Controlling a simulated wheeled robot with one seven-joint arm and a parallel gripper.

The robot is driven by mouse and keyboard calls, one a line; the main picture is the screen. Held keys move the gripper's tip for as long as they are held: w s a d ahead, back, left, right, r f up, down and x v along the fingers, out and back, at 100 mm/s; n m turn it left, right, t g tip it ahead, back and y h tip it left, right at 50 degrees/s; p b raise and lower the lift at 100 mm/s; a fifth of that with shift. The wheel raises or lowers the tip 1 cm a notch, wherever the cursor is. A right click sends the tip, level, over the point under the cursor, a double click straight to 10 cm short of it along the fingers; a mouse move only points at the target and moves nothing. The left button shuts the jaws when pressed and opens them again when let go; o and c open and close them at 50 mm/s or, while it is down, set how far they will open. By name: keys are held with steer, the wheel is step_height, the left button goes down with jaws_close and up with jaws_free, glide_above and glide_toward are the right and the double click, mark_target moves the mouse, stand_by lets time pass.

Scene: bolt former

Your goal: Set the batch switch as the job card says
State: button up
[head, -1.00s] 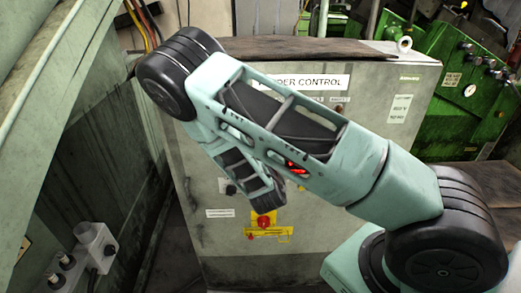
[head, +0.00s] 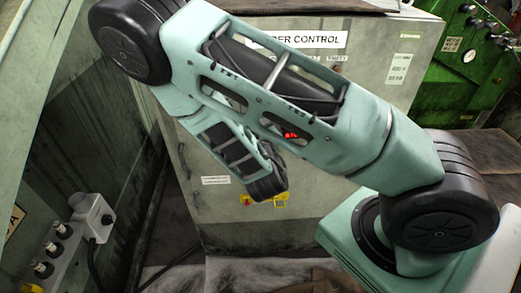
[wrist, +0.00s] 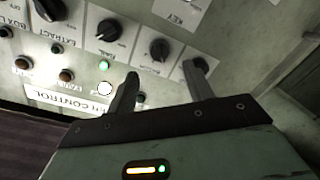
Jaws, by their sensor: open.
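In the wrist view a control panel (wrist: 80,50) shows upside down, with a row of black rotary knobs. One knob (wrist: 159,49) on a white plate stands just beyond the gap between my fingers. Its label is blurred, so I cannot tell whether it is the batch switch. Another knob (wrist: 108,30) is to its left. A dark knob-like shape lies behind the right finger's tip. My gripper (wrist: 161,73) is open and empty, its fingers pointing at the panel; contact cannot be judged. In the head view my arm hides it. I cannot identify the job card.
A grey cabinet (head: 400,100) marked with a control label (head: 298,40) stands behind my arm in the head view. A green machine (head: 470,60) is at right. A grey box with knobs (head: 62,240) is at lower left. In the wrist view a green lamp (wrist: 104,65) is lit.

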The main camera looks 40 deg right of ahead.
steer(key=p+v, duration=0.6)
steer(key=v, duration=0.4)
stand_by(0.3)
